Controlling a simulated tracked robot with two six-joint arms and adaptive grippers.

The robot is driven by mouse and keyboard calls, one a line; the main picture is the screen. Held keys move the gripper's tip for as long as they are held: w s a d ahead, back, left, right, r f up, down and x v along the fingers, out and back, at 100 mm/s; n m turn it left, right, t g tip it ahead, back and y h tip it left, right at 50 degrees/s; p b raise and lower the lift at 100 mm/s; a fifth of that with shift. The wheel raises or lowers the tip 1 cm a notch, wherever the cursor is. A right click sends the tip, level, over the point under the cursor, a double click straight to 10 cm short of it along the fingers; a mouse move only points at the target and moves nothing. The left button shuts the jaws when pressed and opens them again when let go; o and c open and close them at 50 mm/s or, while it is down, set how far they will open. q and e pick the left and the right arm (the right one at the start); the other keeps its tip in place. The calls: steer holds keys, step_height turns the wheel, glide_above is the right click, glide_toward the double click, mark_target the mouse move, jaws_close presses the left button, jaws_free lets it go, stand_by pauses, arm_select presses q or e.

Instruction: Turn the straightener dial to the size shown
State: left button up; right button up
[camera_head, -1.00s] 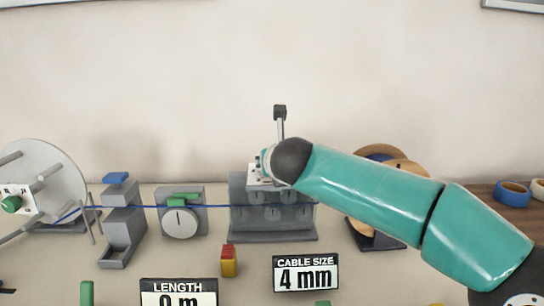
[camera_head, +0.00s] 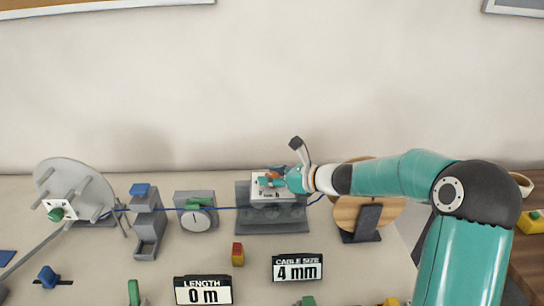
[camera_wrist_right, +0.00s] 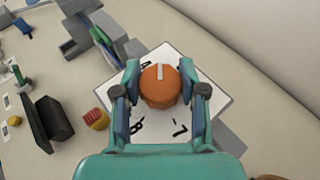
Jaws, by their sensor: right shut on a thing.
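The straightener (camera_head: 272,222) is a grey block with rollers in the middle of the table, with a white dial plate (camera_head: 259,191) on top. Its dial is an orange knob (camera_wrist_right: 160,88) with a white pointer line, which points to the top of the right wrist view. Dark numbers ring the knob, partly hidden by my fingers. My right gripper (camera_wrist_right: 160,94) is shut on the knob, one finger on each side; it also shows in the head view (camera_head: 281,180). The cable size sign (camera_head: 297,268) reads 4 mm. My left gripper is not in view.
A blue cable (camera_head: 228,208) runs through the straightener from the reel (camera_head: 75,172) side. A length sign (camera_head: 203,291) reads 0 m. A red and yellow block (camera_head: 238,254) stands in front of the straightener. A wooden spool (camera_head: 346,216) stands behind my right arm.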

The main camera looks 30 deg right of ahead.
steer(key=n+y+p, duration=0.1)
steer(key=n+g+y+p, duration=0.1)
steer(key=p, duration=0.1)
steer(key=shift+w+d+r+y, duration=0.1)
steer(key=shift+w+r+y, duration=0.05)
steer(key=shift+r+y, duration=0.2)
arm_select(q)
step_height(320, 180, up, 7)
steer(key=p, duration=0.2)
arm_select(e)
steer(key=shift+f+n+g+y, duration=0.15)
steer(key=shift+n+g+y, duration=0.75)
steer(key=shift+n, duration=0.4)
steer(key=o, duration=1.1)
steer(key=shift+f, duration=0.15)
steer(key=shift+o, duration=0.2)
steer(key=v, duration=1.2)
